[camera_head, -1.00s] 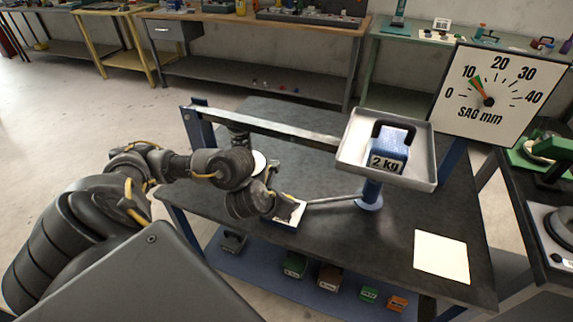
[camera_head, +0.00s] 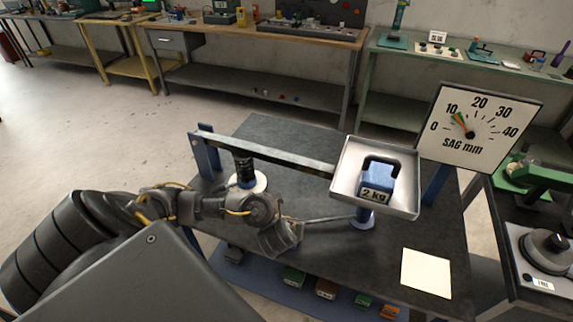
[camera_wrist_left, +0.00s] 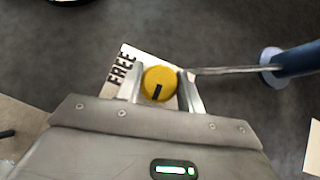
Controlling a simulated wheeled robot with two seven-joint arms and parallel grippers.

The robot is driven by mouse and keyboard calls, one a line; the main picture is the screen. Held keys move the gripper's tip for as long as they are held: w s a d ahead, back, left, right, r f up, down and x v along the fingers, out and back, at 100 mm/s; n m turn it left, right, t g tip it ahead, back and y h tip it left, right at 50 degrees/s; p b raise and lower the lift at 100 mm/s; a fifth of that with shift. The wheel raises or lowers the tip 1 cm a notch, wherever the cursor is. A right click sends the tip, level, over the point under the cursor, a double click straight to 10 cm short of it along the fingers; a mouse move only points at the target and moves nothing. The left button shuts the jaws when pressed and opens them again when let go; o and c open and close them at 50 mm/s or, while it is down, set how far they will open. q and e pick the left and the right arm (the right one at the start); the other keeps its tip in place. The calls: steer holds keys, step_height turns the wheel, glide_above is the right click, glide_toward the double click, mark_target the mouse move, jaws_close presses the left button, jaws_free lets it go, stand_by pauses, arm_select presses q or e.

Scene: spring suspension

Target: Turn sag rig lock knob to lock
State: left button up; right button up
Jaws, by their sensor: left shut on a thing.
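The sag rig's lock knob (camera_wrist_left: 159,82) is round and yellow with a dark pointer mark, which points toward the bottom of the left wrist view. It sits on a white plate (camera_wrist_left: 127,60) marked "FREE"; any other lettering is hidden. My left gripper (camera_head: 290,238) is low over the bench, with its fingers on either side of the knob, shut on it. In the head view the gripper hides the knob. The tray (camera_head: 345,185) carries a blue 2 kg weight (camera_head: 376,182). The sag dial (camera_head: 478,125) has its needle slightly above 10. My right gripper is not in view.
The rig's beam (camera_head: 265,147) runs from the left post to the tray, above a dark spring (camera_head: 243,168). A thin rod (camera_head: 325,219) leads to the blue post. A blank white sheet (camera_head: 426,273) lies on the right of the bench. Several weights sit on the lower shelf.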

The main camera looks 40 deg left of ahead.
arm_select(q)
steer(key=o, duration=1)
steer(key=shift+s+d+r+p, duration=0.1)
steer(key=shift+s+r+p, duration=0.05)
steer(key=shift+r+p, duration=0.15)
steer(key=p+v, duration=0.4)
steer(key=v, duration=0.6)
steer(key=shift+d+p, duration=0.1)
steer(key=shift+p, duration=0.25)
